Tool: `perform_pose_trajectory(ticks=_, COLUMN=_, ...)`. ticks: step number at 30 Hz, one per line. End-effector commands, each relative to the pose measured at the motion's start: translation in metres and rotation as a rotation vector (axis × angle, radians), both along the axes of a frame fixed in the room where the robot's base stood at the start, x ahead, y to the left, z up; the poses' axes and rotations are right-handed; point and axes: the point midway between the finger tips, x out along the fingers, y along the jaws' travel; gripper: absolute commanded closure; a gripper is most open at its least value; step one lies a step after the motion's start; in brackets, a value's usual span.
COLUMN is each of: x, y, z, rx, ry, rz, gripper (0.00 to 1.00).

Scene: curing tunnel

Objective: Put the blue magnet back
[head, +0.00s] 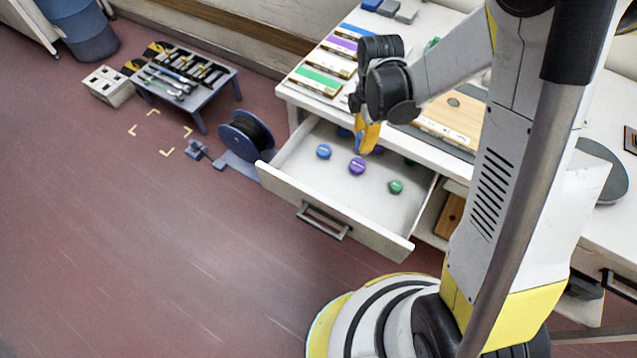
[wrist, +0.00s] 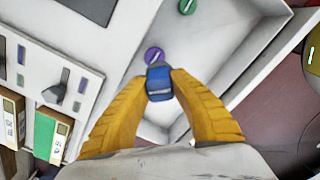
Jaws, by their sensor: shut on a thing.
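My gripper (head: 360,150) points down over the open drawer (head: 290,196). In the wrist view its yellow fingers (wrist: 159,82) are closed on a small blue piece, which looks like the blue magnet (wrist: 160,84). The head view does not clearly show the held piece. A purple magnet (head: 357,166) lies in the drawer close below the fingertips; it also shows in the wrist view (wrist: 154,54). Another round blue magnet (head: 323,151) lies to its left, and a green magnet (head: 396,187) to its right. The drawer's back is partly hidden by my gripper and the counter.
The counter (head: 436,143) above the drawer holds colour-labelled strips (head: 318,81) and a wooden board (head: 452,104). A cable reel (head: 246,132) and a low rack (head: 187,77) stand on the floor at left. The floor before the drawer is clear.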

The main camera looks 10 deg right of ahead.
Motion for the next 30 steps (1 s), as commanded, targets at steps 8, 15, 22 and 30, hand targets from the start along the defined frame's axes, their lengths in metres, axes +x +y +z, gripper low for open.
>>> perform_pose_trajectory(ticks=8, x=-0.008, y=0.043, z=-0.031, rx=0.000, ry=0.000, rz=0.059, gripper=1.00)
perform_pose_trajectory(ticks=15, x=-0.019, y=0.096, z=-0.063, rx=0.000, ry=0.000, rz=0.055, gripper=1.00)
perform_pose_trajectory(ticks=22, x=-0.023, y=0.115, z=-0.074, rx=0.000, ry=0.000, rz=0.050, gripper=1.00)
perform_pose_trajectory(ticks=30, x=-0.023, y=0.115, z=-0.111, rx=0.000, ry=0.000, rz=0.049, gripper=1.00)
